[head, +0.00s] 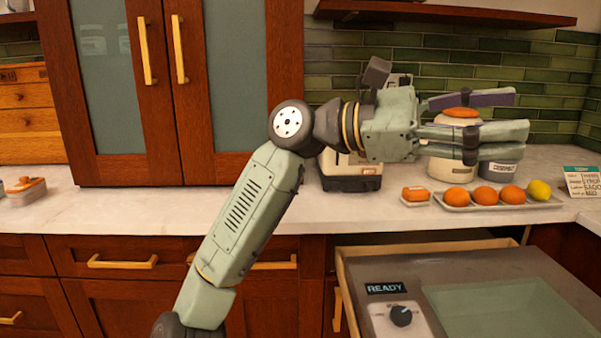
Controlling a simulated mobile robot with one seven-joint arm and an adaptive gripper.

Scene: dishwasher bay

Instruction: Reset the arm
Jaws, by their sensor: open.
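My arm rises from the bottom of the head view, bends at a dark round elbow joint, and reaches right above the counter. My gripper (516,116) is at its end, pointing right, with its grey-green fingers apart. I see nothing held between the fingers. It is in front of a white canister with an orange lid (462,112) and partly hides it. It shows above a tray of fruit, apart from it.
Below right, an open drawer-like unit (470,262) reads READY. A tall cabinet (236,90) stands behind my arm.

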